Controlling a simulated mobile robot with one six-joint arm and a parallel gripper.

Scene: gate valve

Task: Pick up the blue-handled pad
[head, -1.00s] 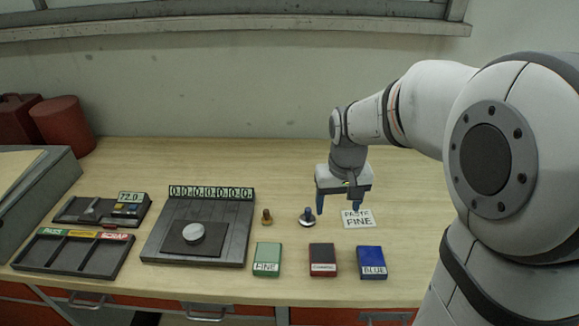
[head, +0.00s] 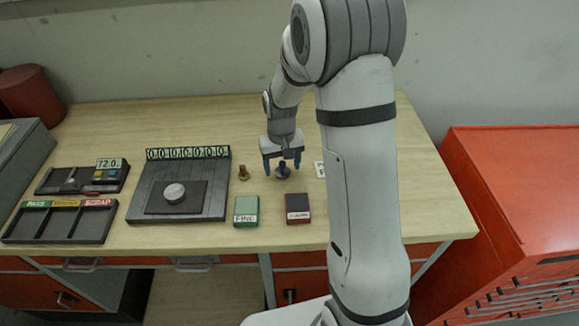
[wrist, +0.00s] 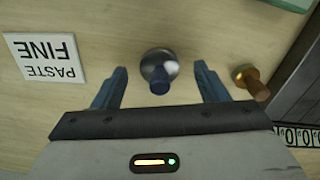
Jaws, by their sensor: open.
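The blue-handled pad (head: 284,172) stands upright on the wooden table, a round silvery disc with a dark blue knob. In the wrist view the pad (wrist: 159,72) lies between the two blue fingers, with a gap on each side. My gripper (head: 282,164) is open and empty, pointing down over the pad. The wrist view also shows my gripper (wrist: 161,78) with its fingers spread. I cannot tell how far the fingertips are above the table.
A PASTE FINE card (wrist: 47,58) lies on the other side. A green FINE box (head: 246,210) and a dark red box (head: 298,208) sit in front. A black plate station (head: 215,203) is farther left.

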